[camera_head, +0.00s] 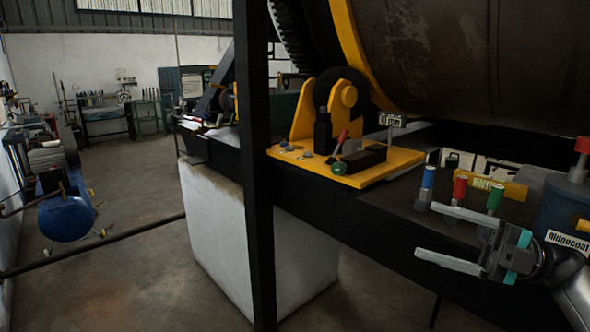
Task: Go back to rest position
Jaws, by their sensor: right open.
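My right gripper (432,232) is at the lower right, with its arm coming in from the right edge. Its two grey fingers point left and stand apart, with nothing between them. It shows in front of the dark bench and below the small blue, red and green cylinders. My left gripper does not show.
A dark post (256,170) stands upright left of centre. A blue cylinder (427,178), a red one (459,188) and a green one (494,196) stand on the dark bench. A large drum (470,60) hangs above. A blue tank (66,217) lies far left. Open floor (130,265) shows at left.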

